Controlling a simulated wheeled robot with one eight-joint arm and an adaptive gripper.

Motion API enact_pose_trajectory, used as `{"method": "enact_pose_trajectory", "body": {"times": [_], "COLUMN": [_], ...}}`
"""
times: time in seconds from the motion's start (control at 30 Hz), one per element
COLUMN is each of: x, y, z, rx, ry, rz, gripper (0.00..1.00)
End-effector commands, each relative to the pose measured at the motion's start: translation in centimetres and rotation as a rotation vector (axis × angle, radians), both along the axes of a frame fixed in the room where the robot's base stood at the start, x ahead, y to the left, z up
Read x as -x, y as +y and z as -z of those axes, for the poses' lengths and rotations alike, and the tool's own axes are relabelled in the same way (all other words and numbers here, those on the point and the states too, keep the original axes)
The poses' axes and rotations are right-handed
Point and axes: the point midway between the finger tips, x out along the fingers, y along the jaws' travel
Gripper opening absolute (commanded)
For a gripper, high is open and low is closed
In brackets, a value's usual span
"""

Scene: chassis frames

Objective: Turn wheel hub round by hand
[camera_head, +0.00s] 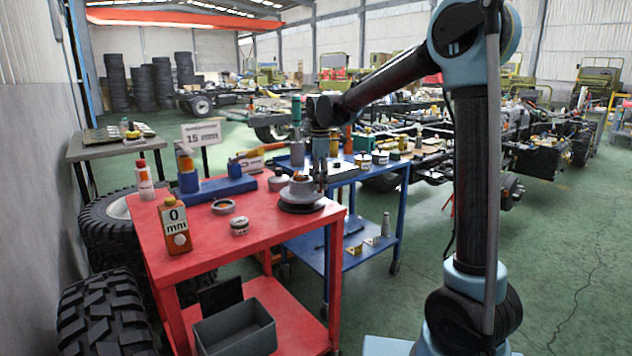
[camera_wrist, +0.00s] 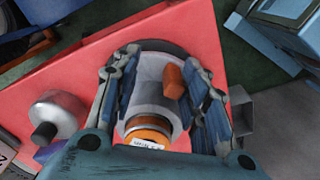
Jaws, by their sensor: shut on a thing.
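The wheel hub (camera_head: 297,191) is a grey stepped cylinder on a dark round flange, near the right corner of the red table (camera_head: 235,248). My gripper (camera_head: 321,186) points down at the hub's right side in the head view. In the wrist view my gripper (camera_wrist: 157,66) has its two blue fingers on either side of the grey hub (camera_wrist: 147,78) and is shut on it. An orange-rimmed round part with a label (camera_wrist: 147,137) and a red-brown block (camera_wrist: 174,82) show at the hub. The finger contact faces are hidden.
A bottle marked "0 mm" (camera_head: 176,228), a ring (camera_head: 223,207) and a small tin (camera_head: 239,226) stand on the red table. A blue cart (camera_head: 345,262) is close behind, right. Tyres (camera_head: 105,318) stand left; a grey bin (camera_head: 236,330) sits below.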

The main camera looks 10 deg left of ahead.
Motion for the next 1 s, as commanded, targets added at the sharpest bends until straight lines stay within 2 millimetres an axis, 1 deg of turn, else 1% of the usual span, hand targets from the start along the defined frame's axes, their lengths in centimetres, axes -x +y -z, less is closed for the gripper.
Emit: {"method": "enact_pose_trajectory", "body": {"times": [0.03,0.17,0.27,0.5,0.7,0.83,1.0], "x": [0.0,0.0,0.0,-0.1,-0.2,-0.2,-0.2], "y": [0.5,0.4,0.4,0.2,0.0,-0.1,-0.1], "z": [-0.1,-0.9,-2.2,-6.8,-10.0,-11.2,-11.9], "rx": [-0.008,-0.008,-0.008,-0.006,-0.004,-0.003,-0.002], "ry": [0.0,0.0,0.0,0.001,0.001,0.001,0.001], "rz": [-0.002,-0.002,-0.002,-0.001,0.0,0.0,0.0], "gripper": [0.35,0.35,0.35,0.35,0.35,0.35,0.35]}}
